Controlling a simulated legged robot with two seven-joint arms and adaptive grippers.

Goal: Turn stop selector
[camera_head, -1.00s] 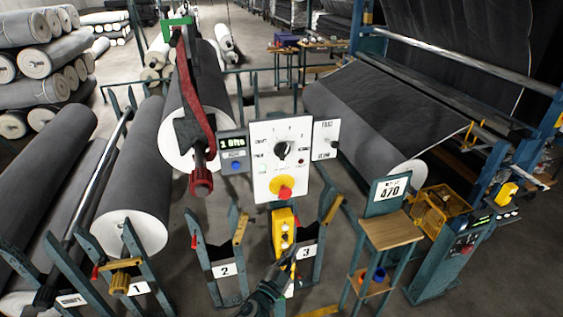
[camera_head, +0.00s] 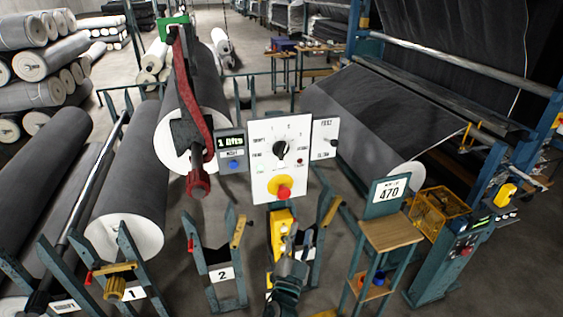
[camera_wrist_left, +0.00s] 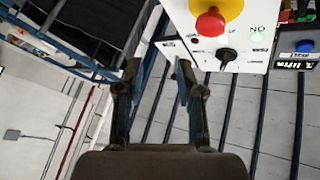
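A white control panel (camera_head: 262,133) stands mid-view with a black rotary selector knob (camera_head: 281,150) and a red mushroom button (camera_head: 284,193) on a yellow base below it. In the left wrist view the panel appears upside down at the upper right, with the knob (camera_wrist_left: 228,55) below the red button (camera_wrist_left: 210,22). My left gripper (camera_head: 293,247) is in front of and below the panel, near the yellow pendant box, apart from the knob. The left wrist view shows its fingers (camera_wrist_left: 159,75) spread with nothing between them. My right gripper is not in view.
A display box (camera_head: 232,150) with a blue button sits left of the panel. A smaller panel (camera_head: 325,143) with its own small knob is at the right. The yellow box (camera_head: 281,233) hangs below. A red lever arm (camera_head: 194,100) and large grey rolls (camera_head: 130,195) stand left.

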